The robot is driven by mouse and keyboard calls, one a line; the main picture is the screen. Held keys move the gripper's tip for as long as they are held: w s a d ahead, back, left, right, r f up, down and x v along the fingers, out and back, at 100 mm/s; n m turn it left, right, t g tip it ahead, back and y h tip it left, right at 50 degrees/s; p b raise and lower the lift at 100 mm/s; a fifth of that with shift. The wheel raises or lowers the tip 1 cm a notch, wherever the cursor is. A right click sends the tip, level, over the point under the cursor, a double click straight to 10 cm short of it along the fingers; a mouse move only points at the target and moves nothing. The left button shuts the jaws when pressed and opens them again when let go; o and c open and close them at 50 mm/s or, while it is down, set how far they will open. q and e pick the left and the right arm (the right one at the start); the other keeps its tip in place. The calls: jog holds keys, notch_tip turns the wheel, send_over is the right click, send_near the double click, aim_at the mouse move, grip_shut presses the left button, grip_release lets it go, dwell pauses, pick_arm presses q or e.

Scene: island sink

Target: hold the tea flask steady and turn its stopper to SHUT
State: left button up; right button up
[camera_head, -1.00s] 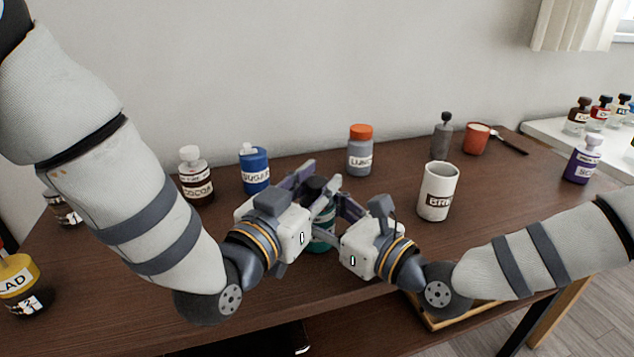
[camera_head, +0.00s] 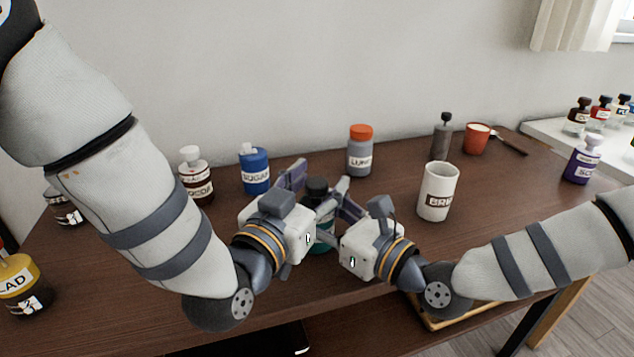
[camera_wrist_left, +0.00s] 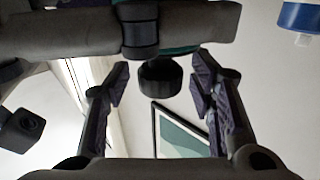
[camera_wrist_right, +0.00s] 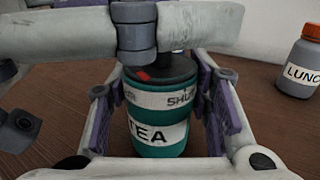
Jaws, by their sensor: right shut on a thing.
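The tea flask (camera_head: 323,240) is teal and stands upright at the table's front, mostly hidden by my grippers. Its TEA label shows in the right wrist view (camera_wrist_right: 158,137). My right gripper (camera_head: 345,205) is shut on the flask, one finger on each side. The black stopper (camera_head: 317,186) tops the flask; it also shows in the left wrist view (camera_wrist_left: 160,78). A red mark (camera_wrist_right: 143,75) on the stopper's dark base lies left of the word SHUT (camera_wrist_right: 181,98) on the collar. My left gripper (camera_head: 312,190) is open around the stopper, with gaps beside it.
A sugar bottle (camera_head: 254,172) and a cocoa bottle (camera_head: 195,177) stand behind on the left. An orange-capped bottle (camera_head: 360,155) stands behind the flask. A white mug (camera_head: 437,195) stands to the right, with a grey bottle (camera_head: 441,140) and red cup (camera_head: 476,138) beyond.

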aim_at(311, 190)
pick_arm(q)
jog(key=v, duration=0.7)
jog(key=shift+s+a, duration=0.15)
jog(key=shift+s, duration=0.1)
pick_arm(e)
jog(key=o, duration=1.3)
